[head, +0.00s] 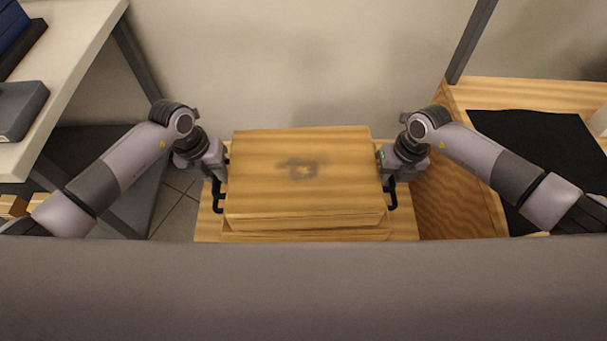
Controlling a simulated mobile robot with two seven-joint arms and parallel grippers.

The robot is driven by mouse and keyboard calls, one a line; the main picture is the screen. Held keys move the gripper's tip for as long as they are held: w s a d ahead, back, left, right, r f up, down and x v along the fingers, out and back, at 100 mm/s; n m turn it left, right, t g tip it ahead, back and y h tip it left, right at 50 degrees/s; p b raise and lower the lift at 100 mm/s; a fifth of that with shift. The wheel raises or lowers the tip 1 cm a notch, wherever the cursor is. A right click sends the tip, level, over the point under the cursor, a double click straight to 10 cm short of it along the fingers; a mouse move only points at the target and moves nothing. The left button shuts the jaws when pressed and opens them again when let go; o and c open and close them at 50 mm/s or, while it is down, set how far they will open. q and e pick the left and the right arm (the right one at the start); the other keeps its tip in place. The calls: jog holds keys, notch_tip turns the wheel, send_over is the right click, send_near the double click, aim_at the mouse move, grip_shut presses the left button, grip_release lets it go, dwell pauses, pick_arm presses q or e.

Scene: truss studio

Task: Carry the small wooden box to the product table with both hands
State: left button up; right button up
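The wooden box (300,170) is in the middle of the head view, with a dark smudged mark on its lid. It appears to be on or just above a light wooden surface (405,226); I cannot tell if it touches. My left gripper (220,182) is at the box's left side and my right gripper (387,182) at its right side, both level with the upper part of the box. Black bracket-like parts show at each side. The fingertips are too small and hidden to tell whether they grip. Which table is the product table is not clear.
A wooden table or bench (535,92) with a black cloth (540,145) stands at the right, with a dark upright post (470,40) behind. A pale table (75,50) at the left holds a grey tray (20,108). A plain wall is behind the box.

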pick_arm(q)
grip_shut()
pick_arm(e)
grip_shut()
pick_arm(q)
jog(key=shift+w+r, duration=0.1)
jog(key=shift+r, duration=0.1)
pick_arm(e)
jog(key=shift+w+r, duration=0.1)
jog(key=shift+r, duration=0.1)
dwell(0.7)
